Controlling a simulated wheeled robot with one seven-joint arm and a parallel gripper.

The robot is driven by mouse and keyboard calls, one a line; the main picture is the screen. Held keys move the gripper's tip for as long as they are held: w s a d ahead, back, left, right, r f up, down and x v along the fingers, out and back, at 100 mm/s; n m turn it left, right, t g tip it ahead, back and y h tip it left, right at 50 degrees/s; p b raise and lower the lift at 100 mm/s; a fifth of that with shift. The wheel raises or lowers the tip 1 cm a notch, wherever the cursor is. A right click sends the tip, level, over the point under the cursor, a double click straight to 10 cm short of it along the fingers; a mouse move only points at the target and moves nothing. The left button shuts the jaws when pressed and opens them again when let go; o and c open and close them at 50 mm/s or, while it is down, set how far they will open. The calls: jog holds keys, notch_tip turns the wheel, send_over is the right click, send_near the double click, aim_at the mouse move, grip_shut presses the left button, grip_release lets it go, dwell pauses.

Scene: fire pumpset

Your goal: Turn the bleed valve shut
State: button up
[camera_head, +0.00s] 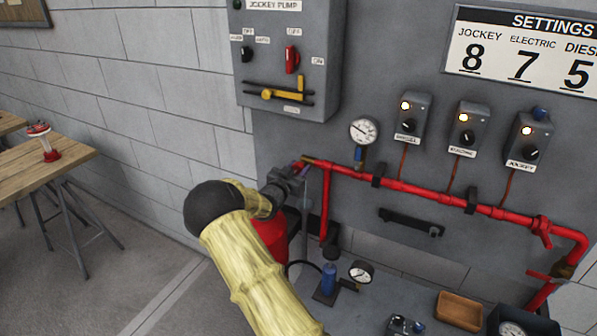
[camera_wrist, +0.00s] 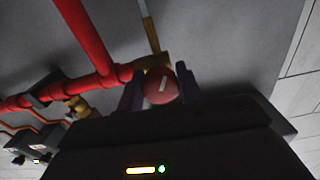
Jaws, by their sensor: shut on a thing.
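The bleed valve sits at the left end of the red pipe, with a brass body (camera_head: 311,159) in the head view. In the wrist view its round red knob (camera_wrist: 161,87) with a pale mark shows between my two fingers, against the brass fitting (camera_wrist: 153,63). My gripper (camera_head: 299,172) is shut on this knob, with a finger on either side; it also shows in the wrist view (camera_wrist: 160,92). In the head view my gripper and arm hide most of the knob. A thin pale vertical line hangs below the pipe end; I cannot tell what it is.
The red pipe (camera_head: 400,186) runs right along the grey panel. A pressure gauge (camera_head: 363,130) and three switch boxes (camera_head: 411,119) are above it. The jockey pump box (camera_head: 285,55) hangs upper left. A blue bottle (camera_head: 329,278) and wooden tray (camera_head: 459,310) stand below.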

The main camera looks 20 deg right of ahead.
jog(key=m+b, duration=0.1)
jog(key=b, duration=0.1)
jog(key=m+b, duration=0.2)
jog(key=b, duration=0.1)
jog(key=shift+f, duration=0.4)
jog(key=m+b, duration=0.3)
jog(key=b, duration=0.3)
jog(key=shift+m, duration=0.4)
jog(key=m+b, duration=0.4)
jog(key=b, duration=0.2)
jog(key=shift+m, duration=0.3)
jog(key=m+b, duration=0.3)
jog(key=b, duration=0.1)
jog(key=shift+a+m, duration=0.1)
jog(key=shift+m, duration=0.2)
jog(key=m+b, duration=0.4)
jog(key=b, duration=0.1)
jog(key=shift+w, duration=0.1)
jog(key=m+b, duration=0.4)
jog(key=shift+r, duration=0.1)
jog(key=m+b, duration=0.4)
jog(key=shift+m, duration=0.3)
jog(key=shift+r+m+b, duration=0.25)
jog(key=shift+m+b, duration=0.9)
jog(key=shift+m, duration=0.25)
